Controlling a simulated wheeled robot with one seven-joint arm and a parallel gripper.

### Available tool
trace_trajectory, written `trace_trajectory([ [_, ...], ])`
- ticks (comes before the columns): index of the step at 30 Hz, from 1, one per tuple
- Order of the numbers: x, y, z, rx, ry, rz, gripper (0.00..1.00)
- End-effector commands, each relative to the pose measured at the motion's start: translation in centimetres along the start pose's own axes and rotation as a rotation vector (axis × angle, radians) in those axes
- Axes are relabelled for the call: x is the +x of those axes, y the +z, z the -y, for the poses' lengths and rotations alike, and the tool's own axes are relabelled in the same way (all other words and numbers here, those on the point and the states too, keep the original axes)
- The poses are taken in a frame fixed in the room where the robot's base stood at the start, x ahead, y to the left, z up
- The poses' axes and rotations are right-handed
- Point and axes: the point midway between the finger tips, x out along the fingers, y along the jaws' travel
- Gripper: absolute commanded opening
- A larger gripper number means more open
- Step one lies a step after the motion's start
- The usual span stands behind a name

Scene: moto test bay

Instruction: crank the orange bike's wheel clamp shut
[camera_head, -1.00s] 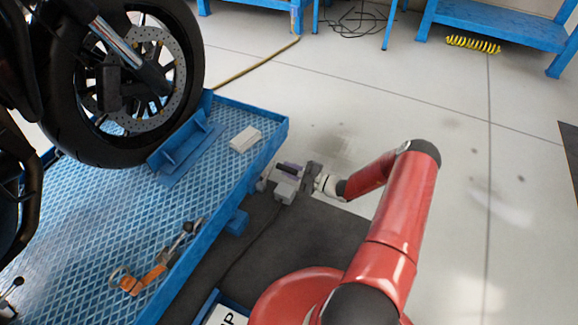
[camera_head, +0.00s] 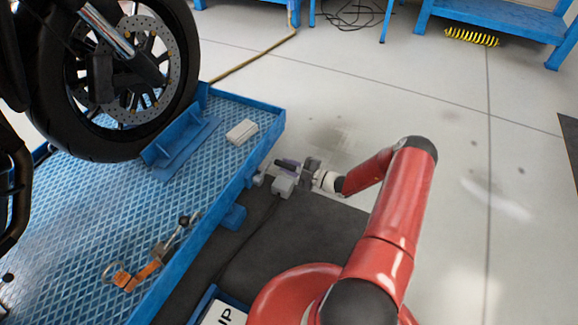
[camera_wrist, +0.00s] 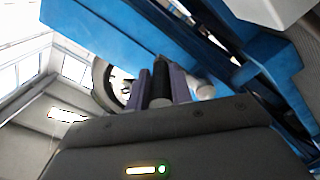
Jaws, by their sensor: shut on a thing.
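My gripper (camera_head: 287,167) is beside the near right edge of the blue lift. In the wrist view its two purple fingers (camera_wrist: 161,84) are shut on a black crank handle (camera_wrist: 161,76), one finger on each side. The handle also shows in the head view (camera_head: 284,163). A pale round fitting (camera_wrist: 204,90) is just right of the fingers. The blue wheel clamp (camera_head: 182,143) stands on the lift by the black front tyre (camera_head: 180,95). The gap between clamp and tyre is hard to judge. The bike's orange parts are out of view.
The blue lift deck (camera_head: 90,215) carries a pale block (camera_head: 242,131) and an orange strap (camera_head: 138,277). A dark mat (camera_head: 275,240) lies beside it. A hose (camera_head: 255,66) runs over the floor behind.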

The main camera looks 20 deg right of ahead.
Motion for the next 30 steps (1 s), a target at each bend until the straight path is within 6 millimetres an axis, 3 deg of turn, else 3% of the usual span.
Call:
trace_trajectory([
  [1,-0.1,-0.3,1.2,0.011,-0.017,-0.007,0.0],
  [5,-0.1,-0.3,1.2,0.011,-0.018,-0.007,0.0],
  [6,-0.1,-0.3,1.2,0.011,-0.017,-0.007,0.26],
  [10,-0.1,-0.3,1.1,0.01,-0.016,-0.008,0.43],
  [20,-0.4,-0.2,0.6,0.006,-0.01,-0.005,0.43],
  [30,-5.7,-0.3,0.6,0.008,-0.01,-0.005,0.43],
])
